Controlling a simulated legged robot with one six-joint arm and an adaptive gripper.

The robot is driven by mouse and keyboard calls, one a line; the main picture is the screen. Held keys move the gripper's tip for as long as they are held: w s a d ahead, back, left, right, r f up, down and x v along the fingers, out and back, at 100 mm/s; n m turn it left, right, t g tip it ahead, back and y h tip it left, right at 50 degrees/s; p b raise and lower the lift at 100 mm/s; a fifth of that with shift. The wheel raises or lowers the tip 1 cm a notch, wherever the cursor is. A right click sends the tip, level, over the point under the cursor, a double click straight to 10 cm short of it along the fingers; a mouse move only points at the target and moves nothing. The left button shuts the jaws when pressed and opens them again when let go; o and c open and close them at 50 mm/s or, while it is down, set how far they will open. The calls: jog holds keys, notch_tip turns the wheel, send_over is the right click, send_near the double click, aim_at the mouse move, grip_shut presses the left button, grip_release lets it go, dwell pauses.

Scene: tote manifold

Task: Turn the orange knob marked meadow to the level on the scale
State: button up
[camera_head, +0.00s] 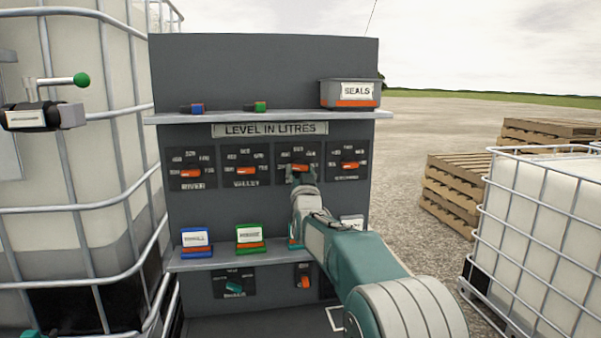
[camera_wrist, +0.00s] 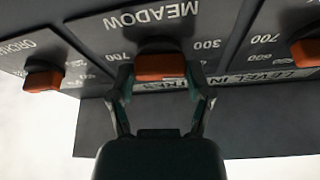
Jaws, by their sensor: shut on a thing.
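The orange meadow knob (camera_head: 300,167) is on the third dial plate from the left, in the upper row of the grey panel. In the upside-down wrist view the orange knob (camera_wrist: 161,67) sits under the word MEADOW, with 700 and 300 on either side of it. My gripper (camera_head: 301,178) is at this knob, its label hidden behind the gripper in the head view. The two fingers (camera_wrist: 161,80) are shut on the knob's sides. The knob looks roughly level; its exact pointing is hard to read.
Similar orange knobs sit on neighbouring plates, left (camera_head: 246,171) and right (camera_head: 349,165). A shelf (camera_head: 215,263) below holds framed cards, one (camera_head: 250,237) green-framed; my arm hides part of it. An upper shelf (camera_head: 215,118) carries a SEALS bin (camera_head: 350,93). Caged tanks stand on both sides.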

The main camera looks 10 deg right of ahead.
jog(key=m+g+h, duration=0.1)
jog(key=m+h, duration=0.1)
jog(key=m, duration=0.2)
jog(key=m+h, duration=0.2)
jog(key=m, duration=0.2)
jog(key=shift+a+r+m+g, duration=0.15)
jog(key=shift+m+g, duration=0.25)
jog(key=m+g+h, duration=0.1)
jog(key=m, duration=0.2)
jog(key=m+g, duration=0.1)
jog(key=m, duration=0.3)
jog(key=shift+h, duration=0.4)
jog(key=m+g, duration=0.1)
jog(key=m, duration=0.2)
jog(key=m+g, duration=0.1)
jog(key=m, duration=0.2)
jog(key=shift+g+y, duration=0.3)
jog(key=shift+g, duration=0.1)
jog(key=m+g+y, duration=0.1)
jog(key=m, duration=0.2)
jog(key=shift+f+m+g+y, duration=0.3)
jog(key=shift+m+y, duration=0.2)
jog(key=shift+m, duration=0.6)
jog(key=o, duration=1.1)
jog(key=shift+w+f, duration=0.1)
jog(key=shift+o, duration=0.2)
jog(key=shift+r, duration=0.3)
